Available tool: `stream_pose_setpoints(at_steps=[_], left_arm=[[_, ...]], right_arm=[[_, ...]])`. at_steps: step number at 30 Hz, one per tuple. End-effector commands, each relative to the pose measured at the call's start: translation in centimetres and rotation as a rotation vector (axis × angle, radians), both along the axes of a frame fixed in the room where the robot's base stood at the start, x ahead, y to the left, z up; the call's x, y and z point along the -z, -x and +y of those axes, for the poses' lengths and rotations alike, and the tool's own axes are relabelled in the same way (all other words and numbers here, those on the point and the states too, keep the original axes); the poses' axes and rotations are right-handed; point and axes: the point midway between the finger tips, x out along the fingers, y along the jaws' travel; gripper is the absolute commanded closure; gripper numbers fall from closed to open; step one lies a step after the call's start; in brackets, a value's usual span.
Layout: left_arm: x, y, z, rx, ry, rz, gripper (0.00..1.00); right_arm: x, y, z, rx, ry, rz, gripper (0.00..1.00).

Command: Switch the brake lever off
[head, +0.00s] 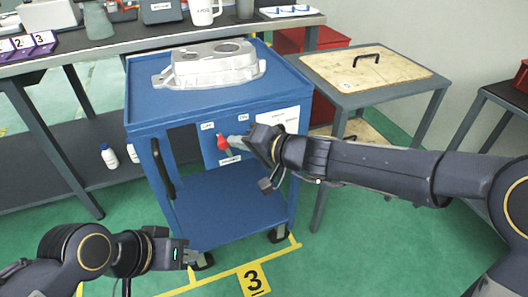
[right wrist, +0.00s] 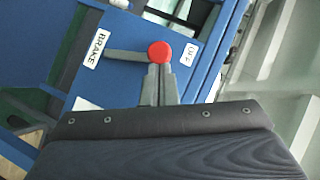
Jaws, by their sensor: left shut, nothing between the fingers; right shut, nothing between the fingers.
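The brake lever (head: 223,143) has a red knob and sits on the front panel of the blue cart (head: 215,200). In the right wrist view the red knob (right wrist: 159,52) is at the end of a grey lever arm (right wrist: 125,56), which runs from the BRAKE label (right wrist: 96,48) toward the OFF label (right wrist: 187,55). My right gripper (head: 233,142) is shut and empty, its fingertips (right wrist: 158,68) right at the knob; I cannot tell whether they touch it. My left gripper (head: 190,256) is shut and empty, low in front of the cart.
An aluminium casting (head: 212,66) lies on the cart top. A grey table with a wooden board (head: 365,70) stands to the right. A workbench (head: 110,42) with a mug (head: 203,12) is behind. Bottles (head: 109,157) stand on its lower shelf. Green floor is clear in front.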

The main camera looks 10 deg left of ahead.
Motion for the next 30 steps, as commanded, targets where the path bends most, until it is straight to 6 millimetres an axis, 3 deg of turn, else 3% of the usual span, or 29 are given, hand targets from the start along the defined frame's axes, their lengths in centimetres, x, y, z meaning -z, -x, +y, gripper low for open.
stream_pose_setpoints(at_steps=[12,30], left_arm=[[-0.2,0.0,0.0,0.000,0.000,0.000,1.00],[-0.2,0.0,0.0,0.000,0.000,0.000,1.00]], right_arm=[[-0.1,1.0,1.4,-0.002,0.152,-0.102,1.00],[-0.1,1.0,1.6,-0.001,0.171,-0.113,1.00]])
